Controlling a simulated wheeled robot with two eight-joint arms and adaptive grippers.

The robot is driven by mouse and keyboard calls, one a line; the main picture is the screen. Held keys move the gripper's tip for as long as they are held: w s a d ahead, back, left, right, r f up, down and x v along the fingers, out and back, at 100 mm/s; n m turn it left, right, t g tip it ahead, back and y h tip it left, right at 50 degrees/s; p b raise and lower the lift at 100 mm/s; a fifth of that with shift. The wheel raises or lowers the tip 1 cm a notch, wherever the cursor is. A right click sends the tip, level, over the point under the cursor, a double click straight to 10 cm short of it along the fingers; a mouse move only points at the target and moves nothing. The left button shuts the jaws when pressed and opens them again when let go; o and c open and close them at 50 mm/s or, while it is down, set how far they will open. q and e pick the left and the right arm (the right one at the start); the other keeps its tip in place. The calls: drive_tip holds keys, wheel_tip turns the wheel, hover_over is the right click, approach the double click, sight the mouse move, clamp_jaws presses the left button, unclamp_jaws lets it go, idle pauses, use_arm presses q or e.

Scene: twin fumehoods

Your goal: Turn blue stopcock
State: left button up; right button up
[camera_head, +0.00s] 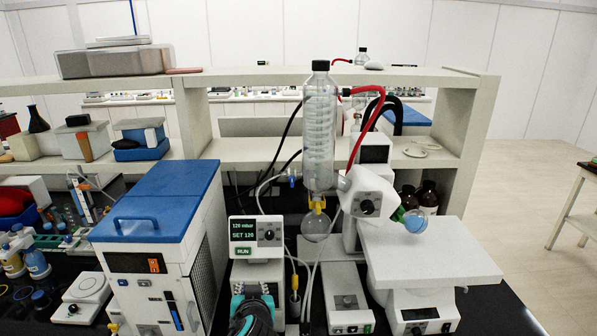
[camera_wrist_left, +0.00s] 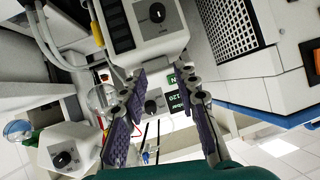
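A small blue stopcock (camera_head: 293,180) sits on the left side of the clear glass condenser (camera_head: 320,135), with a tube hanging from it. In the left wrist view a small blue patch (camera_wrist_left: 148,155) shows between my fingers' bases; I cannot tell for sure that it is the stopcock. My left gripper (camera_head: 254,308), teal and black, is at the bottom of the head view, in front of and well below the stopcock. In the left wrist view its two fingers (camera_wrist_left: 160,76) are apart with nothing between them. My right gripper is not in view.
A pressure controller (camera_head: 257,238) reading 120 mbar stands behind my left gripper. A blue-topped chiller (camera_head: 160,200) is to the left. The rotary evaporator head (camera_head: 368,200), a round flask (camera_head: 416,221) and a white flat-topped unit (camera_head: 440,252) are to the right. Loose tubes hang around the condenser.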

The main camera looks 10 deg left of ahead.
use_arm(q)
drive_tip(key=w+d+r+t+p, duration=0.2)
drive_tip(key=w+r+t+p, duration=0.2)
drive_tip(key=w+r+p, duration=0.65)
drive_tip(key=t, duration=0.2)
approach(292, 182)
drive_tip(key=p+x, duration=0.1)
drive_tip(key=x, duration=0.7)
drive_tip(key=shift+w, duration=0.15)
clamp_jaws()
